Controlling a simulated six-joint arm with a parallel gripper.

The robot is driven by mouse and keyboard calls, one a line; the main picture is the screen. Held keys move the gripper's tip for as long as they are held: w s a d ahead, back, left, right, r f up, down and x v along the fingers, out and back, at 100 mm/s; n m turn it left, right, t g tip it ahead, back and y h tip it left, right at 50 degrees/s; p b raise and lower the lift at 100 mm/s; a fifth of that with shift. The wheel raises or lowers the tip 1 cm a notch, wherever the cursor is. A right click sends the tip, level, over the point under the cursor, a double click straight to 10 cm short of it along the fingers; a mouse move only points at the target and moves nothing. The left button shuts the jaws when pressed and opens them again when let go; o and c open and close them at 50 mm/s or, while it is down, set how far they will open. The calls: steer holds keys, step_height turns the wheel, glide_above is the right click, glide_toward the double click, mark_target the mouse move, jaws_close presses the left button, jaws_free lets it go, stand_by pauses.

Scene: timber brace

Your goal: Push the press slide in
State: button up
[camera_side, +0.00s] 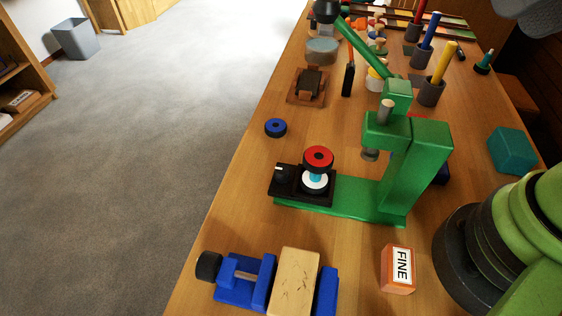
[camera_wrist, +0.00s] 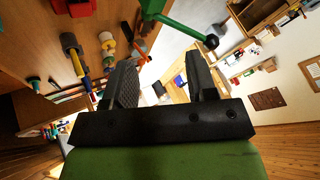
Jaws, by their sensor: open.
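The green press (camera_side: 425,160) stands on the table in the side view, with its grey ram (camera_side: 370,154) pointing down. The black press slide (camera_side: 284,180) lies at the left end of the green base, out to the left of the ram. On the slide stand a white ring (camera_side: 315,184), a cyan piece and a red ring (camera_side: 318,157) on top. My gripper (camera_wrist: 160,62) is open and empty in the wrist view, with the green press lever and its black knob (camera_wrist: 211,42) beyond its fingers. The side view does not show my gripper's fingers.
The press lever rises to a black knob (camera_side: 327,11). A blue ring (camera_side: 275,127) lies left of the press. A blue vise (camera_side: 240,285) with a wooden block (camera_side: 295,282) and a FINE block (camera_side: 397,270) are in front. The table's left edge is close to the slide.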

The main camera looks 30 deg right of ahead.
steer(key=w+d+r+n+g+h, duration=0.1)
steer(key=w+r+n+g+h, duration=0.25)
steer(key=w, duration=0.65)
steer(key=w+g, duration=0.3)
steer(key=w, duration=0.5)
steer(key=n+g, duration=0.5)
steer(key=n, duration=0.1)
glide_toward(282, 169)
steer(key=shift+t+h, duration=0.35)
steer(key=shift+h, duration=0.1)
steer(key=shift+s+a+x, duration=0.1)
steer(key=shift+x, duration=1.45)
steer(key=shift+s+a+x, duration=0.15)
steer(key=shift+x, duration=1.4)
steer(key=shift+s+a+x, duration=0.1)
steer(key=shift+x, duration=1.45)
jaws_close()
